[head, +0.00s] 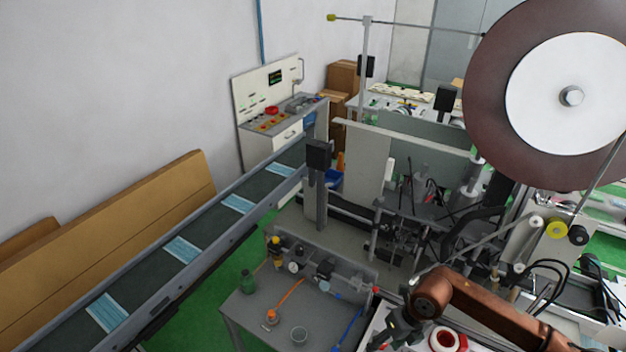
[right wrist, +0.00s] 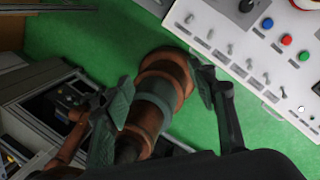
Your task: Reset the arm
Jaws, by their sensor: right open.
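My right arm comes in from the lower right in the head view, copper-coloured, bent at the elbow. Its dark gripper (head: 398,328) is partly cut off at the bottom edge, close to a white and red ring-shaped part (head: 445,339). In the right wrist view the right gripper (right wrist: 160,95) has its two fingers well apart. Nothing is held between them. Copper and grey links of my own body show behind the fingers, above the green floor (right wrist: 95,40). My left gripper is in neither view.
A white control panel (right wrist: 245,50) with switches and coloured buttons is at the upper right of the wrist view. A conveyor (head: 205,222) carries several blue masks.

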